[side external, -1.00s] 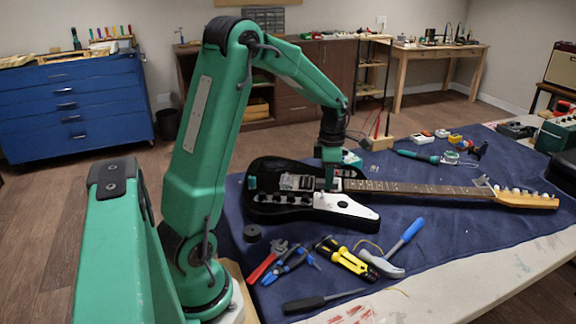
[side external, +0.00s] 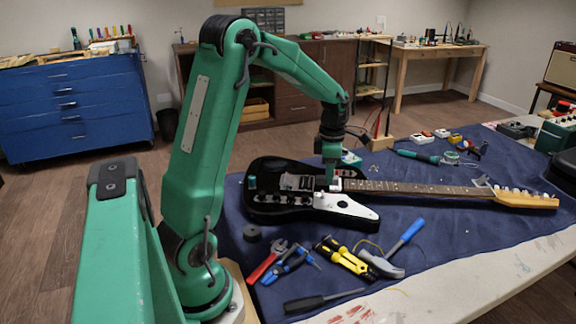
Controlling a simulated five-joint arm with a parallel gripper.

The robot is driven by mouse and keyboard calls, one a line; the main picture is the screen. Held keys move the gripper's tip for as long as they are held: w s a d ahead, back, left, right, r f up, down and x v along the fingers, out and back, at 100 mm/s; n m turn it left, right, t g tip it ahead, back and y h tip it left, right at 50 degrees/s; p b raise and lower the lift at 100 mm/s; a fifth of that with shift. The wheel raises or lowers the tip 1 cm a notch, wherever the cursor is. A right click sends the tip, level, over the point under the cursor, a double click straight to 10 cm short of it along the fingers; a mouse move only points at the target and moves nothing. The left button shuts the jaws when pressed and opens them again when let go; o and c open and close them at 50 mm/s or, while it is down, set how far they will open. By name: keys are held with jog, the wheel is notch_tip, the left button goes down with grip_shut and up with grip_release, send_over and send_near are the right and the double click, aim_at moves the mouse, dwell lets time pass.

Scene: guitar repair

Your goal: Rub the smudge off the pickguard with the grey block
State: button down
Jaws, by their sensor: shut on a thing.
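A black electric guitar (side external: 262,200) lies on the blue cloth with its neck to the right. Its white pickguard (side external: 357,210) shows on the lower part of the body. A small dark smudge (side external: 342,204) is on the pickguard. My gripper (side external: 333,184) points down over the guitar body near the neck joint, just behind the smudge in the picture. It is shut on a small pale grey block, which is largely hidden between the fingers. I cannot tell whether the block touches the guitar.
Pliers (side external: 284,262), a yellow-handled stripper (side external: 341,256), a hammer (side external: 383,262) and a screwdriver (side external: 318,301) lie in front of the guitar. A black tape roll (side external: 252,233) lies to their left. More tools lie behind the neck. The blue cloth (side external: 470,235) is clear at right front.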

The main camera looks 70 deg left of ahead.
send_over(326, 206)
jog(key=shift+s+f, duration=0.15)
jog(key=shift+f, duration=2.75)
jog(key=c, duration=2)
grip_release()
grip_shut()
jog(key=shift+f, duration=1.05)
jog(key=shift+s+a+r, duration=0.1)
jog(key=shift+s+a, duration=0.1)
jog(key=shift+s, duration=0.2)
jog(key=shift+w+d, duration=0.25)
jog(key=shift+w, duration=0.2)
